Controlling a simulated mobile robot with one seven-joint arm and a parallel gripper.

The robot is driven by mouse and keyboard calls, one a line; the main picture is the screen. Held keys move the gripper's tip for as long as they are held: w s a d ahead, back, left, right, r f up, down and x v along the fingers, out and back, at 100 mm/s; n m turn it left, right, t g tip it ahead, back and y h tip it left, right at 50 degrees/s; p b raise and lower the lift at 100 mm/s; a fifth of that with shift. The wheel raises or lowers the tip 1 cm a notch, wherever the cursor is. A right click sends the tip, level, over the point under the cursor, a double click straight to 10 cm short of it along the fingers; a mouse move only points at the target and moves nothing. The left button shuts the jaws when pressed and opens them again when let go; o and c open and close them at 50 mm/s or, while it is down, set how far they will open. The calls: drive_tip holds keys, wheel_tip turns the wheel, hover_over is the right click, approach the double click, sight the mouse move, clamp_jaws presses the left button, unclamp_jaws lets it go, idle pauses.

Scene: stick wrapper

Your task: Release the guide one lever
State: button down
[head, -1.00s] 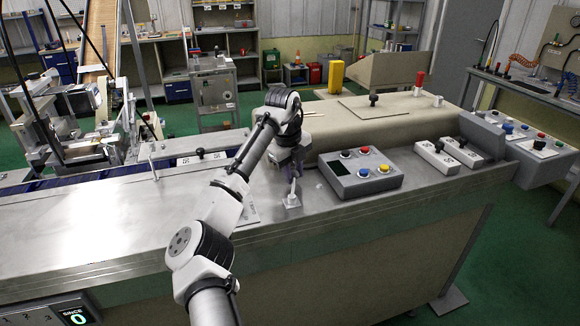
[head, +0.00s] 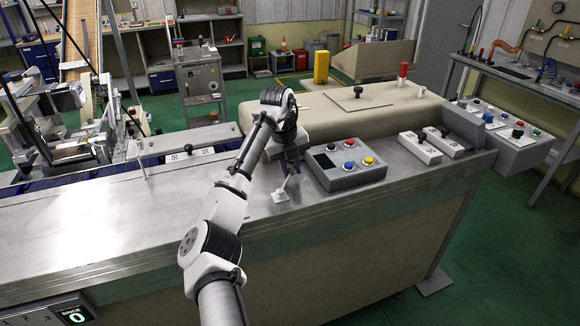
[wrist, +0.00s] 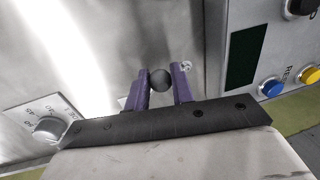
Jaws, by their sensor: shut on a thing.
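A slim metal lever (head: 286,186) stands on a small square plate (head: 281,197) on the steel counter, left of the button box. It leans to the right in the head view. My gripper (head: 293,167) is at its upper end. In the wrist view, the lever's round grey knob (wrist: 159,80) sits between the purple fingers of my gripper (wrist: 160,88), which are shut on it. The lever's shaft is hidden in the wrist view. I cannot read any label naming this lever.
A grey button box (head: 346,168) stands close on the right of my gripper. Another thin lever (head: 142,166) stands to the left by the conveyor. Two white switch blocks (head: 420,148) are farther right. The counter's left part (head: 90,228) is clear.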

drive_tip(key=shift+s+d+f, duration=0.15)
drive_tip(key=shift+s+f, duration=0.05)
drive_tip(key=shift+f, duration=0.05)
drive_tip(key=c, duration=1.2)
unclamp_jaws()
drive_tip(key=shift+r, duration=0.2)
drive_tip(key=shift+r, duration=0.2)
wheel_tip(320, 180, up, 13)
drive_tip(key=a+b, duration=0.1)
drive_tip(key=a, duration=0.1)
drive_tip(key=shift+s+r, duration=0.15)
drive_tip(key=shift+s, duration=0.15)
drive_tip(key=shift+w, duration=0.1)
